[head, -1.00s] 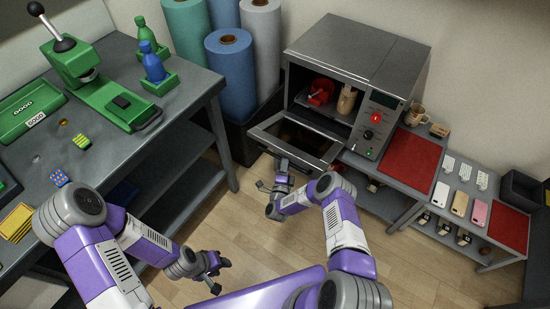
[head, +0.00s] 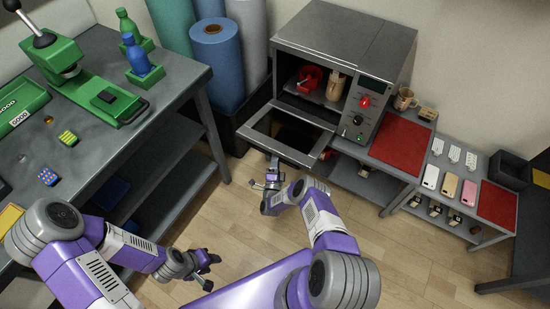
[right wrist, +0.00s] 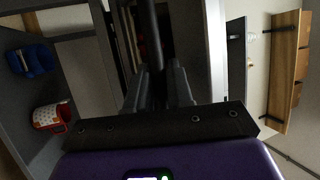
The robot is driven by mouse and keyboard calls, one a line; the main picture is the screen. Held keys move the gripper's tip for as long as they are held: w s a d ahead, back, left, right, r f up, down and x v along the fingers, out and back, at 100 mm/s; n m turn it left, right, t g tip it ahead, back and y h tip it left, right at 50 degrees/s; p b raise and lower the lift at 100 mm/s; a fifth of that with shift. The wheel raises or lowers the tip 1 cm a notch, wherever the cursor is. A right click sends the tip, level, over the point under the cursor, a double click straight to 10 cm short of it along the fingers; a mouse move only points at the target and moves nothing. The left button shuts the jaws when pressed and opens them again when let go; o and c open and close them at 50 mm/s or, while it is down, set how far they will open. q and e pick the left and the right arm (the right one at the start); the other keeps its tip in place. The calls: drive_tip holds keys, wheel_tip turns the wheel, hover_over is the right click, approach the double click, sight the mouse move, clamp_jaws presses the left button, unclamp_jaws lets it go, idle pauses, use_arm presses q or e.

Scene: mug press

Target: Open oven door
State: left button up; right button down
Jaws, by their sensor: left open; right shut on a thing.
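The grey oven (head: 345,50) stands at the upper middle of the head view. Its door (head: 256,138) is swung down and out, a dark frame around a window, with the cavity exposed. My right gripper (head: 274,163) is at the door's outer edge, shut on the handle. In the right wrist view, a dark bar, the handle (right wrist: 151,35), runs between the fingers of my right gripper (right wrist: 158,80). My left gripper (head: 208,265) is open and empty over the floor, low in the head view, well away from the oven.
A red item (head: 309,77) and a tan mug (head: 336,84) are inside the oven. A red mat (head: 402,138) and phones lie on the low bench to the right. A workbench (head: 165,85) with a green press stands left. Floor (head: 400,260) in front is clear.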

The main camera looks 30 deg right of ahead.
drive_tip(key=shift+w+d+r, duration=0.1)
drive_tip(key=shift+d+r, duration=0.1)
drive_tip(key=shift+d, duration=0.25)
drive_tip(key=c, duration=1.4)
unclamp_jaws()
drive_tip(key=o, duration=0.3)
drive_tip(key=shift+f, duration=0.1)
drive_tip(key=shift+a, duration=0.3)
drive_tip(key=p+v, duration=0.1)
drive_tip(key=v, duration=0.6)
drive_tip(key=shift+s+p, duration=0.2)
drive_tip(key=shift+p, duration=0.1)
drive_tip(key=shift+w, duration=0.1)
